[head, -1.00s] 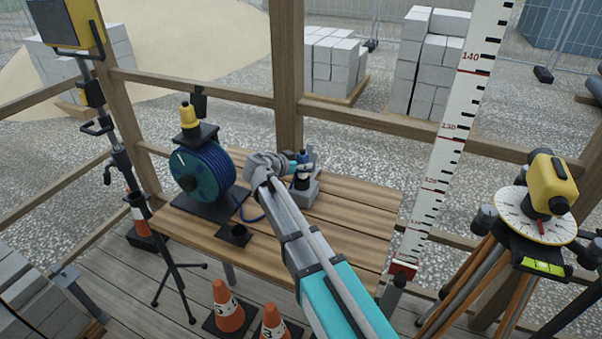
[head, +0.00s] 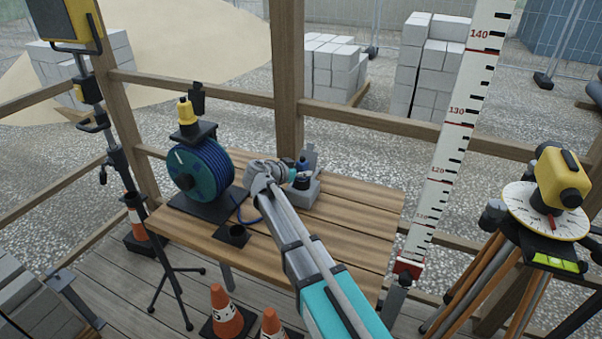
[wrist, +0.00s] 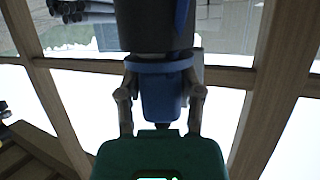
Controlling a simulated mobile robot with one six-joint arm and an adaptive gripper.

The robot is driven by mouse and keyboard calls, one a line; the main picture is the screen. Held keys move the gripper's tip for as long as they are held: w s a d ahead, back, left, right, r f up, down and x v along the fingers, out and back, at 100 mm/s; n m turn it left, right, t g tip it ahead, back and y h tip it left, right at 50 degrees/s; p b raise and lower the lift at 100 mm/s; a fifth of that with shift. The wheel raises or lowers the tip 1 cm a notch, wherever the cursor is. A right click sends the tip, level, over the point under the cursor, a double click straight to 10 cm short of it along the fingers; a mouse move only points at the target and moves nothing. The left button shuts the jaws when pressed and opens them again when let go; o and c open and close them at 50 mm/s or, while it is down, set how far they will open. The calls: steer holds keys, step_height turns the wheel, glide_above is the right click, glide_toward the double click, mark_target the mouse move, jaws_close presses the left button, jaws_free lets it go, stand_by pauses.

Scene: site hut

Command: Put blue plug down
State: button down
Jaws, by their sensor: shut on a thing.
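The blue plug (wrist: 160,92) is between the two fingers of my gripper (wrist: 161,100) in the wrist view, with a finger against each side. In the head view only a small blue part of the plug (head: 302,164) shows beside my gripper (head: 294,174), near the back of the wooden table (head: 345,225). A grey block (head: 304,196) with a dark round part on top stands right there, just below the gripper. My gripper hides part of the plug, so I cannot tell whether the plug touches the block.
A blue cable reel (head: 203,170) with a yellow plug (head: 186,111) above it stands left on the table. A measuring staff (head: 447,150) and tripod instrument (head: 556,178) stand right. The right table half is clear.

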steer(key=shift+f+b, duration=0.3)
steer(key=shift+c, duration=1.3)
jaws_free()
steer(key=shift+r, duration=0.2)
steer(key=shift+r+p, duration=0.15)
steer(key=shift+p, duration=0.25)
steer(key=shift+s+a+r, duration=0.2)
steer(key=shift+s, duration=0.05)
steer(key=p+v, duration=0.4)
steer(key=v, duration=0.7)
steer(key=shift+s, duration=0.1)
